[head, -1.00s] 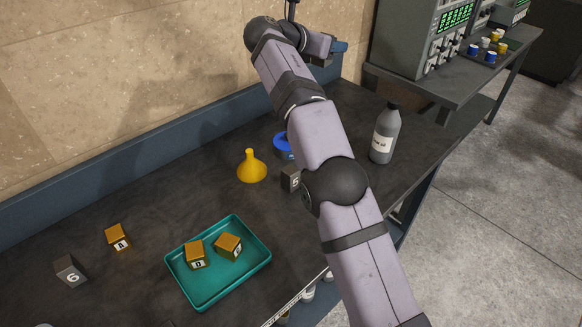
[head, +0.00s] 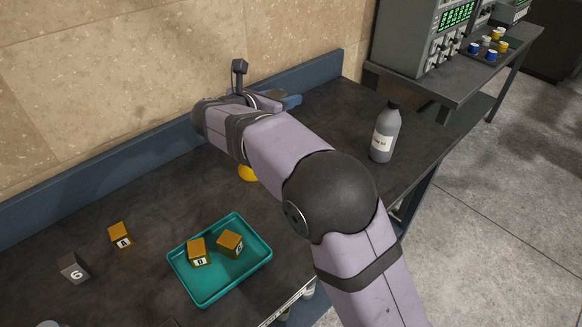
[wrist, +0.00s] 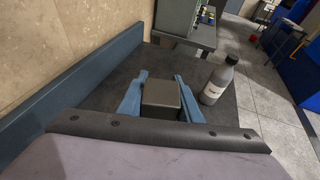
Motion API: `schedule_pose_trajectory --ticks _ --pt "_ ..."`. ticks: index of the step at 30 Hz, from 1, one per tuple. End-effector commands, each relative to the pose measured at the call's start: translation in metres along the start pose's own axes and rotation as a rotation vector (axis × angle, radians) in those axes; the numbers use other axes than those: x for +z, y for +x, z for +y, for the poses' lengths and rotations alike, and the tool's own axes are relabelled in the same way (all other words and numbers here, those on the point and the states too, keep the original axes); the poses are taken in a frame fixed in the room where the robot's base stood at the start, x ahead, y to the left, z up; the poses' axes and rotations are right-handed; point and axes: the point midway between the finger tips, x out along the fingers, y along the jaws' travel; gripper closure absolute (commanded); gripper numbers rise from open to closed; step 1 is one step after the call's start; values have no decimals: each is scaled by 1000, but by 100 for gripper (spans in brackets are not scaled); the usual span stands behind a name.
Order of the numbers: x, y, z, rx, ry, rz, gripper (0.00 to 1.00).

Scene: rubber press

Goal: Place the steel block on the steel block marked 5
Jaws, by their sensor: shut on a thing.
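My gripper (wrist: 160,84) shows in the wrist view with its two blue fingers on either side of a dark grey steel block (wrist: 161,98). It is shut on this block. In the head view my gripper (head: 288,102) is beyond my arm, above the back part of the bench, and the held block is hidden there. The steel block marked 5 is not visible now; my arm covers the spot where a numbered grey block stood earlier. Another grey block, marked 6 (head: 73,267), stands at the far left of the bench.
A green tray (head: 262,262) holds two orange lettered blocks. A third orange block, marked A (head: 119,235), stands left of it.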

Motion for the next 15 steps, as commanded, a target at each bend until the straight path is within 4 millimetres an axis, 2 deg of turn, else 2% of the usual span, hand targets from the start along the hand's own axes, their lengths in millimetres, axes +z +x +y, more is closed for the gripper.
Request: schedule_pose_trajectory --ticks 3,7,15 --pt "-23 5 -23 -63 21 -4 100" --pt "-41 9 -42 -134 50 -6 100" --pt "-38 7 -53 -238 93 -5 100"
